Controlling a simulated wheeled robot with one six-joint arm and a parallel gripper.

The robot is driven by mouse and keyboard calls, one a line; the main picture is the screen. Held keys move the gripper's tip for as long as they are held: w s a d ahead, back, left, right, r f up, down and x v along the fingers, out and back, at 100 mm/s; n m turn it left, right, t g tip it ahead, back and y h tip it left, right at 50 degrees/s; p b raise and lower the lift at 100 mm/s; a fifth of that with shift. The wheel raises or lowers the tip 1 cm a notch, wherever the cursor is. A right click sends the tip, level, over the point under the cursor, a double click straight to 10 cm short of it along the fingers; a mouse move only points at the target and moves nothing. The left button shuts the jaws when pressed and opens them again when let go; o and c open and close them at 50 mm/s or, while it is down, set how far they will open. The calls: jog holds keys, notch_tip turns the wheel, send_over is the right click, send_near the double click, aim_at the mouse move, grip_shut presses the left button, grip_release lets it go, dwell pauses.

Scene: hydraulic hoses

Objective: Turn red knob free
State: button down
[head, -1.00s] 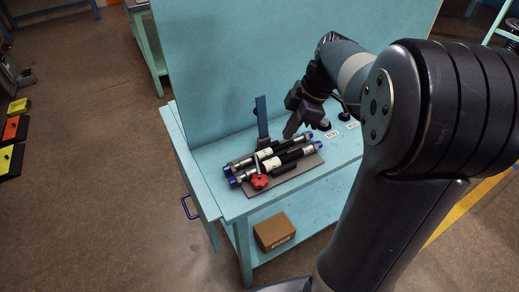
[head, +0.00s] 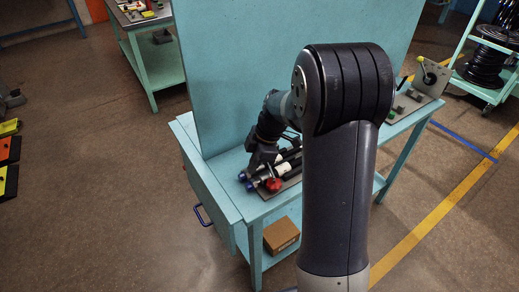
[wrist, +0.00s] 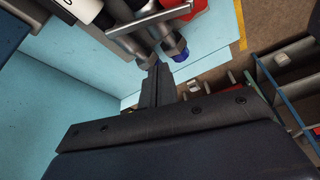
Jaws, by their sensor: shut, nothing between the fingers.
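The red knob (head: 272,185) is at the front of the grey plate that carries two hoses with blue-capped ends (head: 249,186), on the light blue bench. In the wrist view, part of the red knob (wrist: 192,8) shows at the top edge, beside a metal bar and the hose ends. My gripper (wrist: 157,72) is shut and empty, its fingertips close to the metal hose fittings. Whether they touch is unclear. In the head view my gripper (head: 254,170) is over the left end of the hoses, behind the knob; its fingertips are hard to make out.
A tall light blue panel (head: 290,70) rises behind the hoses. A cardboard box (head: 281,235) sits on the bench's lower shelf. A plate with a yellow-handled part (head: 428,78) stands at the bench's right end. My arm hides the bench's middle.

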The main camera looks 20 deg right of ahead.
jog(key=shift+d+f+p, duration=0.1)
jog(key=shift+d+p, duration=0.55)
jog(key=shift+d, duration=1.35)
jog(key=shift+d+f+m+b, duration=0.15)
jog(key=shift+d+m+b, duration=0.25)
jog(key=shift+b, duration=0.25)
jog(key=shift+d+m+t, duration=0.3)
jog(key=shift+a, duration=0.1)
